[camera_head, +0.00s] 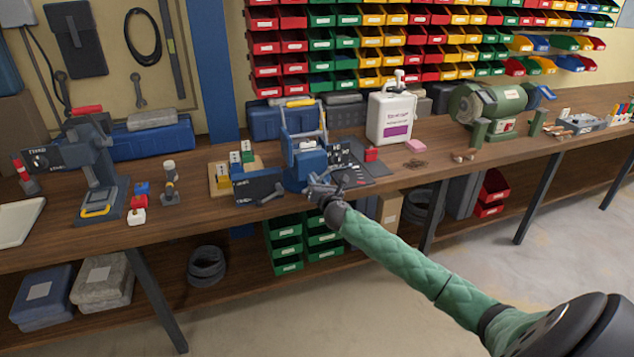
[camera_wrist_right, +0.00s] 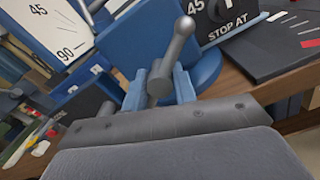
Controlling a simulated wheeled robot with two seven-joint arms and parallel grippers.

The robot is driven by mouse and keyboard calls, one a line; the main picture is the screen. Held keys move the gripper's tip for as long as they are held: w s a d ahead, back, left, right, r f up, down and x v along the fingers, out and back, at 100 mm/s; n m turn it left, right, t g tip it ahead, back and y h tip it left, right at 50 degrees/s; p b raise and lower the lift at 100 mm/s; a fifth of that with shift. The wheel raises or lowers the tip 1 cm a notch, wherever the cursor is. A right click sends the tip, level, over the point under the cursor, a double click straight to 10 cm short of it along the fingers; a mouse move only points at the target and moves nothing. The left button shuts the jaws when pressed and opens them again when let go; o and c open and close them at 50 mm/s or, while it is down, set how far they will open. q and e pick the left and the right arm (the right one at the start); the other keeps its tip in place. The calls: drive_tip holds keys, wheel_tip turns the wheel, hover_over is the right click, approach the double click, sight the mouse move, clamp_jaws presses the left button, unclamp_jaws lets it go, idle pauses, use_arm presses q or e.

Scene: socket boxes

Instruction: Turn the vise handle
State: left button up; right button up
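The blue vise (camera_head: 305,165) stands at the front edge of the wooden workbench, left of the middle in the head view. Its handle (camera_wrist_right: 180,42) is a grey bar with a round knob end, tilted up and to the right in the right wrist view. My right gripper (camera_head: 322,190) is at the front of the vise. In the wrist view its two light-blue fingers (camera_wrist_right: 159,85) are close together, one on each side of the handle's lower part, and look shut on it. The vise body behind is partly hidden. My left gripper is not in view.
A dark "STOP AT" dial plate (camera_wrist_right: 232,25) is close beside the handle. A white jug (camera_head: 391,115) and bench grinder (camera_head: 490,108) stand to the right.

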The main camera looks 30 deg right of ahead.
drive_tip(key=c, duration=0.4)
drive_tip(key=shift+c, duration=0.2)
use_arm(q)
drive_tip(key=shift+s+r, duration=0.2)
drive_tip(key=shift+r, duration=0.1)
use_arm(e)
drive_tip(key=shift+f+m, duration=0.1)
drive_tip(key=shift+m, duration=1)
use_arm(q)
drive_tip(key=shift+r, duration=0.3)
use_arm(e)
drive_tip(key=shift+m, duration=0.4)
drive_tip(key=shift+m, duration=0.3)
use_arm(q)
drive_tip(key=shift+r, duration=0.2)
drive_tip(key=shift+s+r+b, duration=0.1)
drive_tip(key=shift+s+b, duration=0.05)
drive_tip(key=shift+b, duration=0.15)
use_arm(e)
drive_tip(key=shift+m, duration=1)
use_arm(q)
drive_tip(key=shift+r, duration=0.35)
use_arm(e)
drive_tip(key=shift+m, duration=0.5)
drive_tip(key=shift+m, duration=0.7)
idle(1.5)
